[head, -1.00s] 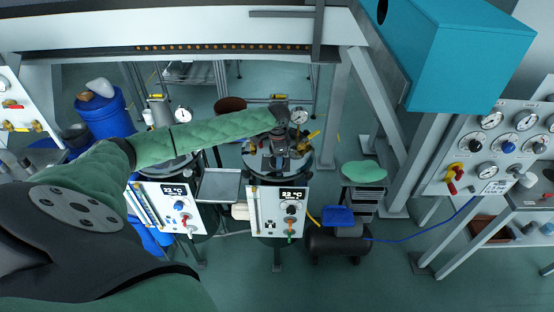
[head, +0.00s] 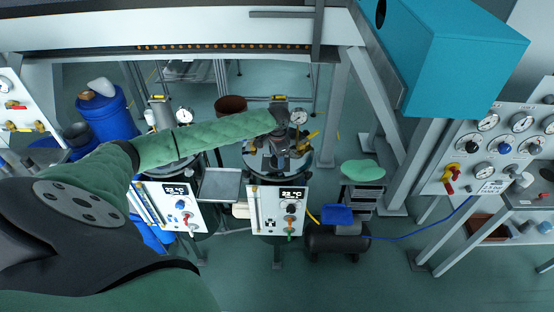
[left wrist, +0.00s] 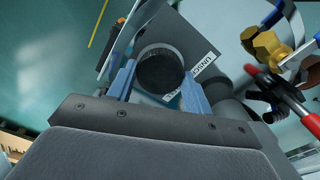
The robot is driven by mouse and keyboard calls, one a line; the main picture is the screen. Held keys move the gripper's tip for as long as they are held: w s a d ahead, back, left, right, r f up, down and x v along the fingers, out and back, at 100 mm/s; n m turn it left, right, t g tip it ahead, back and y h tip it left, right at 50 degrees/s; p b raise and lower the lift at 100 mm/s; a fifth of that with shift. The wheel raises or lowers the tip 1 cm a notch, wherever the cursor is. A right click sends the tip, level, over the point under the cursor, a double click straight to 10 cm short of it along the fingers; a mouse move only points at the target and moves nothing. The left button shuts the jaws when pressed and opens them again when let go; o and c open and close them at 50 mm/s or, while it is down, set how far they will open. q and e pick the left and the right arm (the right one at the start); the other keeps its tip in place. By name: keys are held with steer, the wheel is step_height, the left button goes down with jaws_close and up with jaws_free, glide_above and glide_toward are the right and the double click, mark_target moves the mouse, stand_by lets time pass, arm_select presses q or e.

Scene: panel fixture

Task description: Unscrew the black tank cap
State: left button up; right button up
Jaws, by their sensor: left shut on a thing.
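The black tank cap (left wrist: 160,71) shows in the left wrist view as a dark round disc with a lighter rim, between the two blue-grey fingers. My left gripper (left wrist: 158,88) is shut on it. In the head view my left arm reaches in from the left, and my left gripper (head: 276,161) points down over the top of the right-hand tank (head: 304,164). There the hand and tank fittings hide the cap. A white label with black lettering (left wrist: 205,62) lies beside the cap. My right gripper is not in view.
Beside the cap are a brass fitting (left wrist: 268,47) and a red-handled valve (left wrist: 285,100). A pressure gauge (head: 299,117) stands behind the hand. A white panel (head: 277,211) fronts the tank. A second tank stands to the left, with a grey tray (head: 219,186) between them.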

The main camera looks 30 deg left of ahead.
arm_select(q)
steer(key=shift+r+n+p, duration=0.1)
steer(key=shift+n+p, duration=0.4)
steer(key=shift+n, duration=0.1)
steer(key=shift+n, duration=0.3)
steer(key=shift+n, duration=1.6)
steer(key=shift+n, duration=1.7)
